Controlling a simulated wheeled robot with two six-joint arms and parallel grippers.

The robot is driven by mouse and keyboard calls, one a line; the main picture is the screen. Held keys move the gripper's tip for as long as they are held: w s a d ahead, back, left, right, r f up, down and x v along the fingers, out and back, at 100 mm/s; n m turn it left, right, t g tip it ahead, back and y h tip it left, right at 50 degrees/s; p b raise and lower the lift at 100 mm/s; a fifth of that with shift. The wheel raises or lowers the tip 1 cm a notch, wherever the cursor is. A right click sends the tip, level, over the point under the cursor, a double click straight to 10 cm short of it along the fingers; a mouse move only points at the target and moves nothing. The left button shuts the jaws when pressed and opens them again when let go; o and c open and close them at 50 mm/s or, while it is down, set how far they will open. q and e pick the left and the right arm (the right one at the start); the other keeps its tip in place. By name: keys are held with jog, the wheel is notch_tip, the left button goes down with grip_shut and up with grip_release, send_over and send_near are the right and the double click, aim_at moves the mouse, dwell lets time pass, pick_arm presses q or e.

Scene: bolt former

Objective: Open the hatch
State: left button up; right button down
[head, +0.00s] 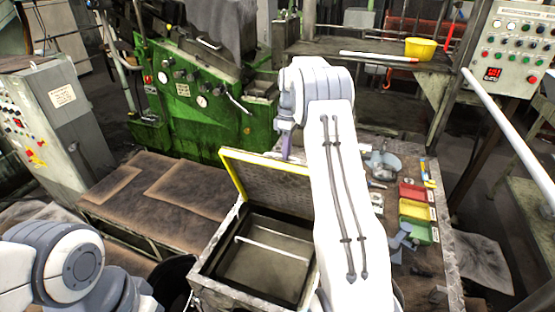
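A hatch lid with a yellow rim (233,172) stands raised and tilted at the back of an open metal box (207,272). The box interior is visible, with a light bar across it. My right arm reaches forward over the right side of the box and covers part of the lid. A small part of my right gripper (286,143) shows at the lid's upper edge. I cannot tell whether it touches the lid, and its fingers are mostly hidden. My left arm is at the lower left, and its gripper is out of view.
A green machine (190,105) stands behind the box. A grey control cabinet (60,110) is at the left, beside a brown platform (150,190). Red, yellow and green bins (415,210) lie right of my arm.

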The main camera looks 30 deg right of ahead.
pick_arm(q)
jog(key=shift+w+a+r, duration=0.15)
jog(key=shift+a+r, duration=0.05)
jog(key=shift+a, duration=0.05)
pick_arm(e)
jog(key=shift+w+d+r+y, duration=0.15)
jog(key=shift+w+d+y, duration=0.15)
jog(key=shift+w+d, duration=0.25)
jog(key=shift+a, duration=0.1)
jog(key=c, duration=0.9)
grip_release()
pick_arm(q)
jog(key=shift+w+a, duration=0.4)
pick_arm(e)
jog(key=shift+v, duration=5.2)
